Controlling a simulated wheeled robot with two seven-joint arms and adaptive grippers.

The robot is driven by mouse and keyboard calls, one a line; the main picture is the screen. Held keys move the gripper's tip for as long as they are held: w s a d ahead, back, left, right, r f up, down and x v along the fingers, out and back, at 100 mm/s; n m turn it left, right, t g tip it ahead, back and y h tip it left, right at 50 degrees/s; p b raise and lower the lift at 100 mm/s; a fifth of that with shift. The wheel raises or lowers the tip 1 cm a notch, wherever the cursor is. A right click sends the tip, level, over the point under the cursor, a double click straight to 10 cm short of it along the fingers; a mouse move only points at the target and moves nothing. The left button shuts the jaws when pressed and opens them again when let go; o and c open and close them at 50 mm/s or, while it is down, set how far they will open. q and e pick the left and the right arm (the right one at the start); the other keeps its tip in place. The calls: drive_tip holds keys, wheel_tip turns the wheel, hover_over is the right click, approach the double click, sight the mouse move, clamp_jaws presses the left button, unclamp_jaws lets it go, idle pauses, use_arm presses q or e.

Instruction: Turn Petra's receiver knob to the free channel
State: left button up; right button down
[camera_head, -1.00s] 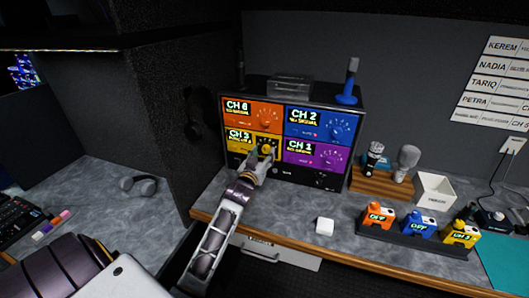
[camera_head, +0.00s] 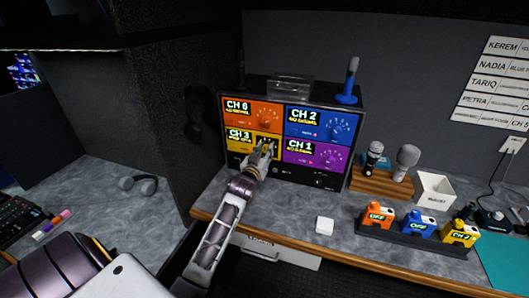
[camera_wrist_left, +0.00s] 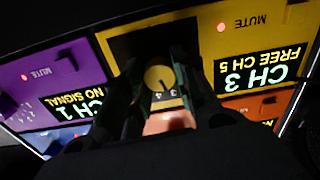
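The receiver rack (camera_head: 275,180) has four coloured panels. The yellow panel (camera_head: 235,147) at its lower left reads CH 3; in the left wrist view its upside-down display (camera_wrist_left: 258,66) reads CH 3, FREE CH 5. Its round yellow knob (camera_wrist_left: 159,77) shows between my left fingers, with the marks 3 and 4 beside it. My left gripper (camera_head: 265,148) is at this panel, fingers on either side of the knob; they look open, and contact is not clear. My right gripper is not in view.
An orange CH 6 panel (camera_head: 252,113), a blue CH 2 panel (camera_head: 318,125) and a purple CH 1 panel (camera_head: 315,153) surround the yellow one. A white block (camera_head: 324,226), a microphone stand (camera_head: 381,183) and a dark tray (camera_head: 400,238) of coloured packs stand to the right.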

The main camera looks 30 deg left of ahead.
use_arm(q)
drive_tip(key=shift+c, duration=1)
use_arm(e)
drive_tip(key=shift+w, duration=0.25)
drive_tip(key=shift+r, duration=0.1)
